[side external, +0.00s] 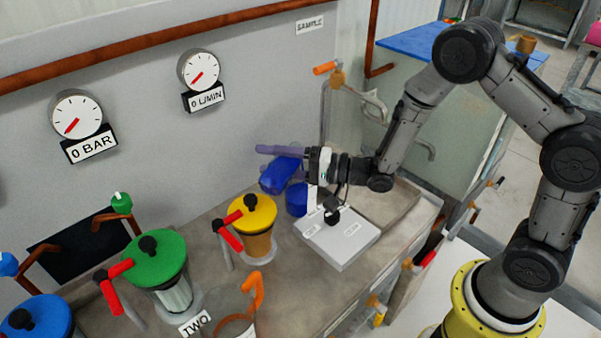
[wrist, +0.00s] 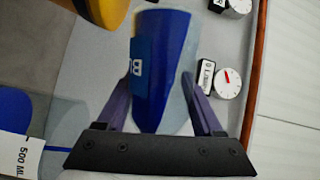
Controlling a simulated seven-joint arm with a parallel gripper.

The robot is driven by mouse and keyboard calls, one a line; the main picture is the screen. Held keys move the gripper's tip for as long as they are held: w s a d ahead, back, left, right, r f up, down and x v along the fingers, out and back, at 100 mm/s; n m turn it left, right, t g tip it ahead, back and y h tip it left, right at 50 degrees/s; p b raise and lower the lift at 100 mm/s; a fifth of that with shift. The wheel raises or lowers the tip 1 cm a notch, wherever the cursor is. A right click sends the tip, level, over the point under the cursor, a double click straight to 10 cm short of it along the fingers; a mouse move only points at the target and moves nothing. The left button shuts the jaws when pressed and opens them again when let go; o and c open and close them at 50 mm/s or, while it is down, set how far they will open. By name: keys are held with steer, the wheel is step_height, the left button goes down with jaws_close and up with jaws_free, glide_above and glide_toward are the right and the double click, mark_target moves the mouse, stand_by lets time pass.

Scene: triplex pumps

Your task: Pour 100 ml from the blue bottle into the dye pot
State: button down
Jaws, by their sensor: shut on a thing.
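My gripper (side external: 272,163) has purple fingers and is shut on the blue bottle (side external: 277,180), near the back wall. The bottle is tilted well over from upright in the side view. In the wrist view the bottle (wrist: 165,60) lies between the two fingers, with part of a blue label showing a letter B. A small blue vessel (side external: 297,199) stands just below the bottle and gripper, partly hidden; I cannot tell surely whether it is the dye pot. The wrist view shows a blue round surface (wrist: 14,112) beside a "500 ML" label. I see no liquid stream.
A white box (side external: 342,240) with a black knob sits on the bench by the blue vessel. Yellow-lidded (side external: 254,225) and green-lidded (side external: 157,270) pumps with red handles stand to the left. A clear jug (side external: 229,318) marked "TWO" is in front. Gauges hang on the wall.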

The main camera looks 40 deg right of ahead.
mark_target(277, 175)
steer(key=shift+w+d+f+m, duration=0.15)
steer(key=shift+f+m, duration=0.25)
steer(key=shift+m, duration=0.7)
stand_by(1.9)
steer(key=a+r+n+h, duration=0.1)
steer(key=n, duration=0.4)
steer(key=s+a+r+n+h, duration=0.1)
steer(key=n+h, duration=0.1)
steer(key=n, duration=0.3)
steer(key=a+r+n+g+h, duration=0.1)
steer(key=a+n, duration=0.1)
steer(key=n, duration=0.3)
steer(key=shift+s+r+h, duration=0.1)
steer(key=shift+s+h, duration=0.15)
steer(key=shift+h, duration=0.15)
